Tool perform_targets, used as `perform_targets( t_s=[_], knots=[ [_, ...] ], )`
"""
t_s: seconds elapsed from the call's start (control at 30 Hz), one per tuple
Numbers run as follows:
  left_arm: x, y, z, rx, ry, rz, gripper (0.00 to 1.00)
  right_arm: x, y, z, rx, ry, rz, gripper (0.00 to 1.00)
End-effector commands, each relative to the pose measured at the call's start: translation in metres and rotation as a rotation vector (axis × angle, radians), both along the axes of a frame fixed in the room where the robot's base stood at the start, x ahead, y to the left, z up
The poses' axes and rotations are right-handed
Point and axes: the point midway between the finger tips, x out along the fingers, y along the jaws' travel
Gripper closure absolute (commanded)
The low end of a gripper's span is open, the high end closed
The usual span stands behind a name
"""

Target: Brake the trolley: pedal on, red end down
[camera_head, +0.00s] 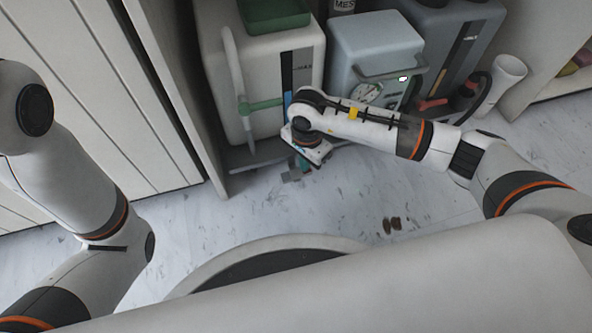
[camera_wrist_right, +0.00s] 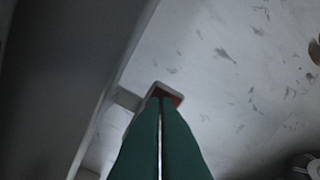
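The trolley (camera_head: 247,158) is a low grey frame carrying the containers, and its grey edge (camera_wrist_right: 55,90) fills the left of the right wrist view. My right gripper (camera_head: 297,170) is low beside the trolley's front edge. Its teal fingers (camera_wrist_right: 160,105) lie side by side with only a thin gap and nothing between them. They overlap the pedal in view; I cannot tell whether they touch it. My left gripper is out of view.
A large pale container (camera_head: 260,85) and a blue-grey box with a gauge (camera_head: 375,60) stand on the trolley. A panelled cabinet (camera_head: 110,100) is at left.

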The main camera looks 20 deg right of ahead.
Motion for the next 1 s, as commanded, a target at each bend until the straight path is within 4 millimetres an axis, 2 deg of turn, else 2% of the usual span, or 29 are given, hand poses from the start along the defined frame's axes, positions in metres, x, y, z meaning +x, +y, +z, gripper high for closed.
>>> perform_targets(
  t_s=[0.53,1.0],
  knots=[
    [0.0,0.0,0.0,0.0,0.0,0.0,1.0,-0.001,0.001,-0.006,0.001,0.002,0.001,1.0],
    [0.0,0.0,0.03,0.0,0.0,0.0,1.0,0.0,0.0,0.03,-0.001,0.001,0.001,1.0]
  ],
)
